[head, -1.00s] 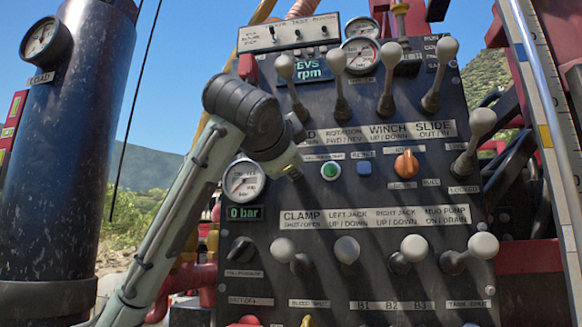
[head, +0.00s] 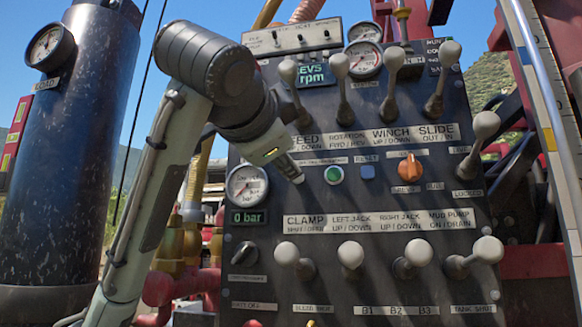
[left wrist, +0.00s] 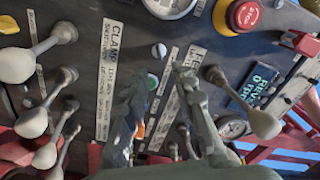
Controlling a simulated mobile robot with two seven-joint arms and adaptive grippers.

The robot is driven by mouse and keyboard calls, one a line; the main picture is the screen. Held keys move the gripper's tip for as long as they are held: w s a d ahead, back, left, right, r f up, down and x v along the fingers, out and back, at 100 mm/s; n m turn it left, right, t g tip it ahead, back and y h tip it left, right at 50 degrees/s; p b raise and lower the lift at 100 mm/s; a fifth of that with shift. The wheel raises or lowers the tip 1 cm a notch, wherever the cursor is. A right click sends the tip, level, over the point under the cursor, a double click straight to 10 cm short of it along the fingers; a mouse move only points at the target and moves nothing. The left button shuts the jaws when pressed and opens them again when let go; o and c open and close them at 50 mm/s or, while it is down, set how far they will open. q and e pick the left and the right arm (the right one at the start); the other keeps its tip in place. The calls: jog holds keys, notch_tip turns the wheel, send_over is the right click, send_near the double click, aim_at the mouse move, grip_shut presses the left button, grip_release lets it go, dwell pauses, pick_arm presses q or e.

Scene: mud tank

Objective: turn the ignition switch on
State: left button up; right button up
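My left gripper (head: 288,166) is in front of the dark control panel, between the pressure gauge and the green button (head: 333,174). In the left wrist view its two fingers (left wrist: 166,72) are apart with nothing held between them. A small round silver fitting (left wrist: 158,50), possibly the ignition switch, shows just beyond the fingertips in that view. In the head view that spot is hidden behind my gripper. The green button also shows between the fingers (left wrist: 153,81). I cannot read an ignition label. My right gripper is in neither view.
Levers with grey ball knobs stick out above (head: 340,66) and below (head: 350,255) the gripper. An orange knob (head: 410,168) is to the right, and a black rotary knob (head: 243,253) is lower left. The wrist view shows a red stop button (left wrist: 243,14).

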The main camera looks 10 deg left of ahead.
pick_arm(q)
jog(key=s, duration=0.4)
jog(key=shift+w, duration=0.1)
dwell(0.4)
